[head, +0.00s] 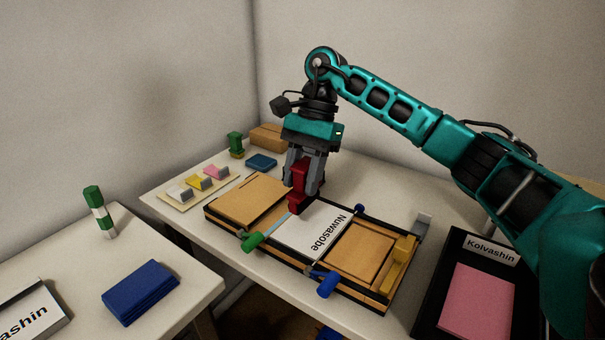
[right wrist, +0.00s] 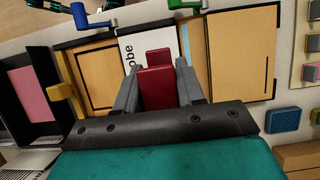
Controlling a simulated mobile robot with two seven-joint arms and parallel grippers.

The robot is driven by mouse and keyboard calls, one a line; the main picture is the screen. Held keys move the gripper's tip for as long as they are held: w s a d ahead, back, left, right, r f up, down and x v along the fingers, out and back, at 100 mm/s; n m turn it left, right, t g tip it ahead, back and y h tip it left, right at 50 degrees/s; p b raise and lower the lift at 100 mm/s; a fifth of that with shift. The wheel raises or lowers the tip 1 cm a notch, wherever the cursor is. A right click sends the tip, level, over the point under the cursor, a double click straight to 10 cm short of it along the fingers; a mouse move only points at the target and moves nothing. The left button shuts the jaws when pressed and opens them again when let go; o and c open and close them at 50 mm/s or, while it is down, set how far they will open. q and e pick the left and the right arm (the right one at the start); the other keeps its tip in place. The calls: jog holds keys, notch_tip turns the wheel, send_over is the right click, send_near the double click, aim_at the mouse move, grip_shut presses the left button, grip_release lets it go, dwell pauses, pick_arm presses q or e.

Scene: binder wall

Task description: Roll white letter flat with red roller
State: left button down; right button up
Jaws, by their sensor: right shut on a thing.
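My right gripper (head: 303,178) is shut on the red roller (head: 299,190), held upright over the letter's far left edge. The roller's lower end looks to be at or just above the letter; I cannot tell if it touches. In the right wrist view the roller (right wrist: 157,88) sits between the two grey fingers and hides part of the letter. My left gripper is not in view.
The board frame (head: 283,266) carries green (head: 252,242) and blue (head: 327,284) handles and a yellow block (head: 398,260). A black tray (head: 440,270) with pink paper stands at right. A cream strip with coloured pieces (head: 188,192) lies left. A gap separates the left table (head: 200,268).

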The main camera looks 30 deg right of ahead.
aim_at(302, 193)
jog(key=shift+f+b, duration=1.25)
jog(key=shift+f, duration=0.7)
jog(key=shift+s, duration=0.15)
jog(key=shift+s+d, duration=0.25)
jog(key=shift+s, duration=0.2)
jog(key=shift+s+d, duration=0.2)
jog(key=shift+s, duration=0.25)
jog(key=shift+s+d+f+b, duration=0.1)
jog(key=shift+s+d+b, duration=0.15)
jog(key=shift+s, duration=0.3)
jog(key=shift+s+d+b, duration=0.2)
jog(key=shift+s, duration=0.35)
jog(key=shift+w+a, duration=0.1)
jog(key=shift+w, duration=0.05)
jog(key=shift+w+a+p, duration=0.15)
jog(key=shift+w+a, duration=0.05)
jog(key=shift+w, duration=0.3)
jog(key=shift+w+a+p, duration=0.15)
jog(key=shift+w+a, duration=0.05)
jog(key=shift+w, duration=0.25)
